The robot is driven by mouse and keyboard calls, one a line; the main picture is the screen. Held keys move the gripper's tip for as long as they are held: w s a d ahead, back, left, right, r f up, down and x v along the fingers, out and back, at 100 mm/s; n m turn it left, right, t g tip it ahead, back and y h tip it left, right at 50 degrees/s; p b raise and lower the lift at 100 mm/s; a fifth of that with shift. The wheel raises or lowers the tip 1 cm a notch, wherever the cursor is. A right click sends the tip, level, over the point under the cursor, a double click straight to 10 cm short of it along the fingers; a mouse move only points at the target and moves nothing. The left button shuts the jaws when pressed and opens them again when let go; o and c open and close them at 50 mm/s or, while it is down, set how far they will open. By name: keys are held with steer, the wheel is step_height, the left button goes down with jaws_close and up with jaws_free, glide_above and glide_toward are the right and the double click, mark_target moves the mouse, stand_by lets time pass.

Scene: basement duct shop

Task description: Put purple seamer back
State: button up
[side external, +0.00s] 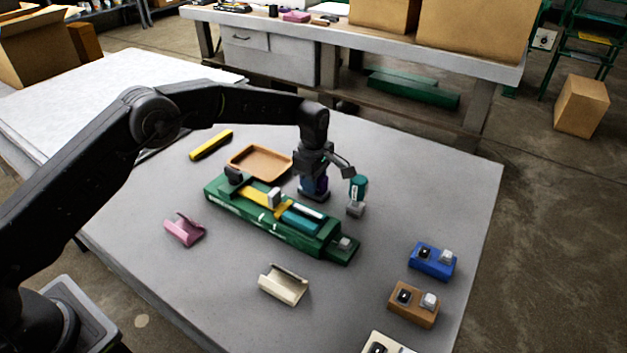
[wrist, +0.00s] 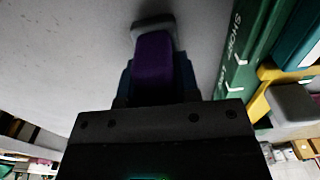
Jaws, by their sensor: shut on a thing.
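My gripper (side external: 314,172) points down over the table behind the green fixture and is shut on the purple seamer (side external: 321,187). In the wrist view the purple seamer (wrist: 154,62) sits between my two fingers (wrist: 157,85), with a grey end beyond it. I cannot tell whether its lower end touches the table. A teal seamer (side external: 358,188) with a grey foot stands upright just right of my gripper. The long green fixture (side external: 235,207) lies in front and holds yellow and teal parts; it also shows in the wrist view (wrist: 238,50), with white lettering.
A brown tray (side external: 262,161) and a yellow bar (side external: 211,145) lie behind the fixture. A pink channel piece (side external: 184,230) and a cream one (side external: 284,285) lie in front. Blue (side external: 432,262) and brown (side external: 413,305) blocks with small buttons stand at right. The table's right rear is clear.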

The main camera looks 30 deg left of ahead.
steer(key=shift+f, duration=0.15)
steer(key=o, duration=0.9)
